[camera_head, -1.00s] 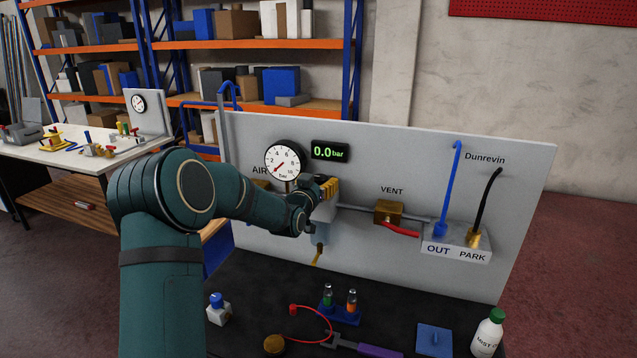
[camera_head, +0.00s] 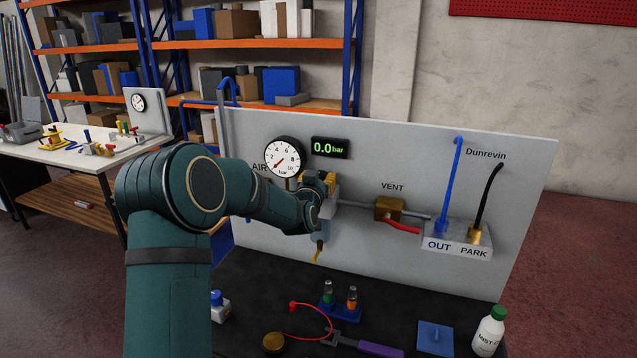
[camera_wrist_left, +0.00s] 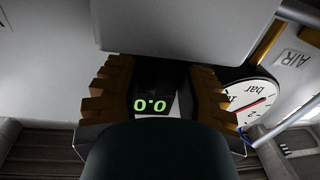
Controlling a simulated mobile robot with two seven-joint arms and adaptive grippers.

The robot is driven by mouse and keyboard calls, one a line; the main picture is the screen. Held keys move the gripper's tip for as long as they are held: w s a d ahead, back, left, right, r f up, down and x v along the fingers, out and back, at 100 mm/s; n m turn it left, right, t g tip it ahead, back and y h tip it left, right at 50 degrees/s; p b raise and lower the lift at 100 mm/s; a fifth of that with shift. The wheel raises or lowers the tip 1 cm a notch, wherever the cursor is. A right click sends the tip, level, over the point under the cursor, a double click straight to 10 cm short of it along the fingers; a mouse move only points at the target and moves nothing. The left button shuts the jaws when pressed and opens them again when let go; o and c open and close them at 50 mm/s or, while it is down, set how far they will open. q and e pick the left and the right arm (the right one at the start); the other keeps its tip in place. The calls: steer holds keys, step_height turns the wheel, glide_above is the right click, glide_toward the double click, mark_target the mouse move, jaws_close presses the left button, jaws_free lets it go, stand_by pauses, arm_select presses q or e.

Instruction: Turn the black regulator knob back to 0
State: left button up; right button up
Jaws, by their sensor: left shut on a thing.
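My left gripper (camera_head: 328,183) is at the grey regulator body (camera_head: 328,208) on the upright panel, below and right of the round gauge (camera_head: 283,157). In the left wrist view its two yellow-brown ridged fingers (camera_wrist_left: 160,95) stand either side of a dark shape, which seems to be the black regulator knob (camera_wrist_left: 182,88). The gripper is shut on it. The knob is hidden in the head view, and its marks cannot be read. The gauge's red needle points to the lower left, near 0. The digital display (camera_head: 330,148) reads 0.0 bar. My right gripper is out of view.
Right of the regulator are a brass vent valve (camera_head: 389,209) with a red lever and a grey OUT/PARK block (camera_head: 457,236) with blue and black hoses. Below, the dark table holds a vial rack (camera_head: 341,312), a blue square (camera_head: 435,339) and a green-capped bottle (camera_head: 490,331).

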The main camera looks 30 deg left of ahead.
arm_select(q)
steer(key=shift+w+d+r+n+g+y, duration=0.15)
steer(key=shift+n+g+y, duration=0.25)
steer(key=shift+n+y, duration=0.45)
steer(key=n+g+y, duration=0.1)
steer(key=n+y+p, duration=0.1)
steer(key=y, duration=0.1)
steer(key=shift+d+r+g, duration=0.1)
steer(key=shift+d+g, duration=0.05)
steer(key=shift+g, duration=0.25)
steer(key=n+g+y+p, duration=0.3)
steer(key=n+g+y, duration=0.1)
steer(key=g+y, duration=0.1)
steer(key=shift+w+d+n+p, duration=0.1)
steer(key=shift+w+n+p, duration=0.15)
steer(key=shift+p, duration=0.15)
steer(key=shift+n+g+y+p, duration=0.6)
steer(key=shift+n+g, duration=0.35)
steer(key=shift+g, duration=0.55)
steer(key=shift+n+g+y+p, duration=0.5)
steer(key=shift+n+g, duration=0.45)
steer(key=shift+g, duration=0.55)
steer(key=o, duration=0.8)
steer(key=shift+o, duration=0.7)
